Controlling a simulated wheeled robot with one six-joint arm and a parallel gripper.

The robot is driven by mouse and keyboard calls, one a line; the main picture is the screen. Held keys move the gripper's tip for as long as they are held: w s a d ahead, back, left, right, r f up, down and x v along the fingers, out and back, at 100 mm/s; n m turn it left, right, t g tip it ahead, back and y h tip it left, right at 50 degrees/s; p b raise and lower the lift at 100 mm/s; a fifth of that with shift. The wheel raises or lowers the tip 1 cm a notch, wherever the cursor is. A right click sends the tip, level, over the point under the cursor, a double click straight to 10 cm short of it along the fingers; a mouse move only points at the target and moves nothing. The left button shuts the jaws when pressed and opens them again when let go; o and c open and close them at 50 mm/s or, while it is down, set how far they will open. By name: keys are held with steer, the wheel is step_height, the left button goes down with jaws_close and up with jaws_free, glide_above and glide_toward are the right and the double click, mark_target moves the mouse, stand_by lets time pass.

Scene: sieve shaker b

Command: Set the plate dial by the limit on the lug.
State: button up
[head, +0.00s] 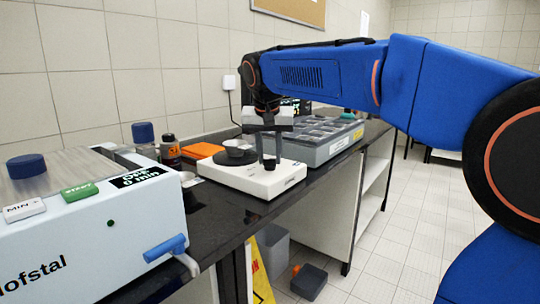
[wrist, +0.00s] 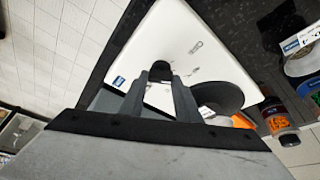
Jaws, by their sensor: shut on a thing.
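In the wrist view the unit (wrist: 160,35) shows a small blue label and the dark plate (wrist: 222,96). A black dial (head: 269,163) sits on the unit's top. My gripper (head: 269,160) points down with its fingers on either side of the dial, shut on it. The dial (wrist: 160,70) also shows between the fingertips in the wrist view. I cannot make out a lug or a limit written on one.
A white machine (head: 95,225) with a display, a green START button and a blue lever stands at the left. A jar (head: 170,151) and an orange block (head: 203,150) are behind the plate unit. A grey tray box (head: 318,140) stands close to its right.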

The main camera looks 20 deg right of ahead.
steer(key=shift+m, duration=0.6)
steer(key=o, duration=1)
steer(key=shift+o, duration=0.2)
steer(key=v, duration=1.7)
steer(key=shift+a+r, duration=0.25)
steer(key=shift+a, duration=0.1)
steer(key=shift+w+f, duration=0.1)
